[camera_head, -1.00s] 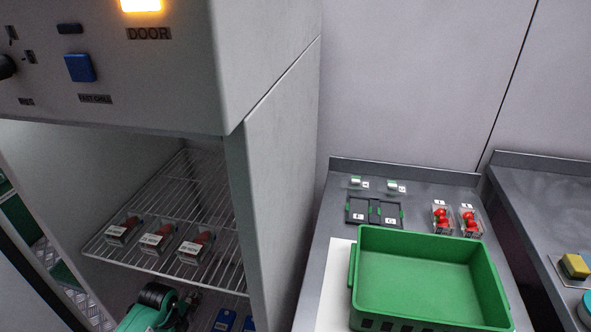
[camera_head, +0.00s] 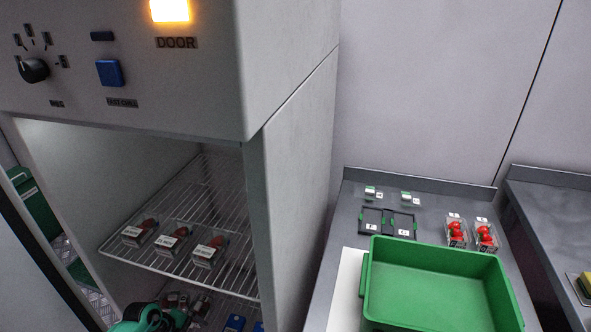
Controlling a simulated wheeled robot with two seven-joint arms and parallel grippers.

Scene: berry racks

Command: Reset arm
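Part of my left arm (camera_head: 148,318) shows as a green and black link at the bottom edge, in front of the open cabinet (camera_head: 290,130). Its fingertips cannot be made out. My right arm and its gripper are not in the picture. On the wire shelf (camera_head: 225,262) inside the cabinet stand several clear boxes with labels and red berries, such as the right-hand one (camera_head: 208,250).
A green crate (camera_head: 440,250), empty as far as it shows, stands on the grey counter (camera_head: 345,215) at right. Behind it are a black two-part holder (camera_head: 388,222) and two berry boxes (camera_head: 457,232). Blue items (camera_head: 235,322) lie on a lower shelf. The cabinet's wall edge separates shelf and counter.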

